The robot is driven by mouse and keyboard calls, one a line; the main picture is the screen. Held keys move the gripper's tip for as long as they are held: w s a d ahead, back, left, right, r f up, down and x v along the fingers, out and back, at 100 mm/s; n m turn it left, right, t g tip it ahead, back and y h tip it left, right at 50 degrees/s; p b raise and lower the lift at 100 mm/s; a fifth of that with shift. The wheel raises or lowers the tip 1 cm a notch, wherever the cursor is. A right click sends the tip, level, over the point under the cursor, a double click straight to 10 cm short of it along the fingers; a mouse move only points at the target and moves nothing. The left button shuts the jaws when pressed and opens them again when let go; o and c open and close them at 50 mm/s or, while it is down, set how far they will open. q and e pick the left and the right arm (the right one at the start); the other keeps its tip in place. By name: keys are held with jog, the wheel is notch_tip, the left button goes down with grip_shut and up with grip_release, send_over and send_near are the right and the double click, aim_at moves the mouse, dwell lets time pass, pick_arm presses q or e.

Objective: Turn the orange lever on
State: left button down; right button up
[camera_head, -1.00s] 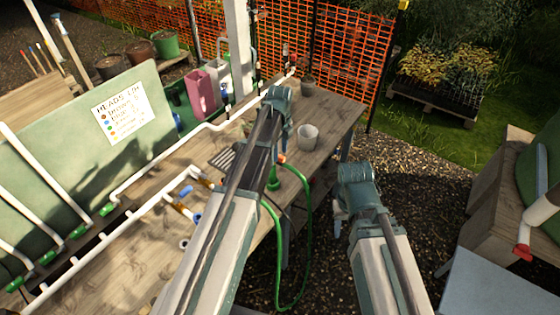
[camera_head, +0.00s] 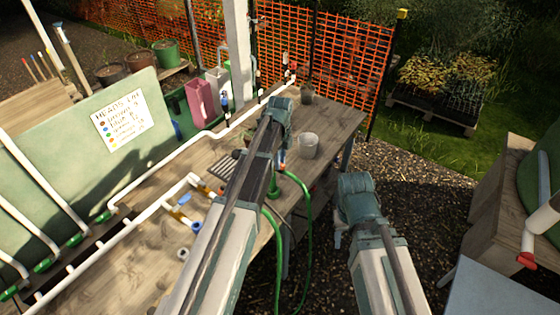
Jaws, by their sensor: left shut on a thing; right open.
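My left gripper (camera_head: 281,106) reaches over the far part of the wooden bench, beside the white pipe. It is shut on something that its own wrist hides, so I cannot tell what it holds. A small orange-red piece (camera_head: 282,166) shows just right of my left forearm, near a green fitting (camera_head: 273,188). I cannot tell whether it is the orange lever, and no other lever shows as clearly orange. Blue levers (camera_head: 184,199) sit on the near pipework. My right gripper (camera_head: 343,235) is open and apart from the bench, over the gravel; its fingers are mostly hidden.
The wooden bench (camera_head: 120,262) carries white pipes (camera_head: 75,265) and a pale pot (camera_head: 308,146). A green hose (camera_head: 309,225) hangs by its right edge. A sign board (camera_head: 75,150) stands left, an orange mesh fence (camera_head: 345,60) behind. Gravel between bench and right-hand crate is clear.

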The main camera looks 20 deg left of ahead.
pick_arm(q)
jog(key=shift+w+a+n, duration=0.35)
jog(key=shift+w+n, duration=0.4)
jog(key=shift+n, duration=2.2)
jog(key=shift+w+a+n, duration=0.35)
jog(key=shift+w+n, duration=0.45)
jog(key=shift+n, duration=2.2)
jog(key=shift+w+a+n, duration=0.35)
jog(key=shift+w+n, duration=0.4)
jog(key=shift+n, duration=2.2)
jog(key=c, duration=0.8)
grip_release()
jog(key=shift+o, duration=0.2)
jog(key=shift+r, duration=0.15)
